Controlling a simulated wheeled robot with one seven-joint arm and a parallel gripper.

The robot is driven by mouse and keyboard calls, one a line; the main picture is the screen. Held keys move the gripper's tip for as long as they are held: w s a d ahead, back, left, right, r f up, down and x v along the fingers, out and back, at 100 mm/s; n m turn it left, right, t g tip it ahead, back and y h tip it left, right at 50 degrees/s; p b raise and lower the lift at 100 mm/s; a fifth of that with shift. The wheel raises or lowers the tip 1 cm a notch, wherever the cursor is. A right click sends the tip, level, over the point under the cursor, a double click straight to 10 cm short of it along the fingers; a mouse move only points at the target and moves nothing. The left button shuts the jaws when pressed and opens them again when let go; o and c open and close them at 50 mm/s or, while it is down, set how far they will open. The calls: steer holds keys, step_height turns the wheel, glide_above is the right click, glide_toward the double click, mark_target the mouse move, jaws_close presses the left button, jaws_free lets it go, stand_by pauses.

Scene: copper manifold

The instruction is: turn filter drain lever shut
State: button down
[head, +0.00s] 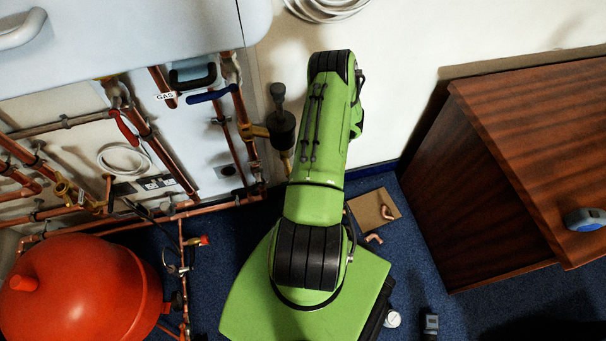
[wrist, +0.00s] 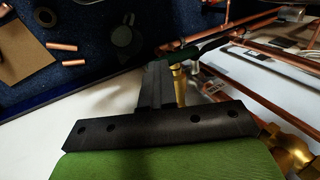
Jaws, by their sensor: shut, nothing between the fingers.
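The filter (head: 283,132) is a dark upright cylinder on the copper pipework, left of my arm in the head view. A brass drain fitting (head: 287,163) hangs below it. In the wrist view the brass fitting (wrist: 179,86) stands just right of my fingers. A dark green bar (wrist: 180,54), seemingly the drain lever, lies across its far end, close to my fingertips. My gripper (wrist: 156,68) is shut with nothing in it. I cannot tell whether its tips touch the lever. In the head view my gripper is hidden behind my green arm.
Copper pipes (head: 241,120) and a blue lever (head: 211,94) crowd the wall left of the filter. A red tank (head: 75,290) stands lower left, a wooden cabinet (head: 520,170) at right. Cardboard (head: 370,210) and copper pieces lie on the blue floor.

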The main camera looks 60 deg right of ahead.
steer(key=shift+s+d+f, duration=0.25)
steer(key=shift+s+f, duration=0.15)
steer(key=shift+s, duration=0.1)
steer(key=w+p+v, duration=0.1)
steer(key=p+v, duration=0.4)
steer(key=v, duration=1.1)
steer(key=shift+s+r+p, duration=0.2)
steer(key=shift+r+p, duration=0.15)
steer(key=shift+r, duration=0.2)
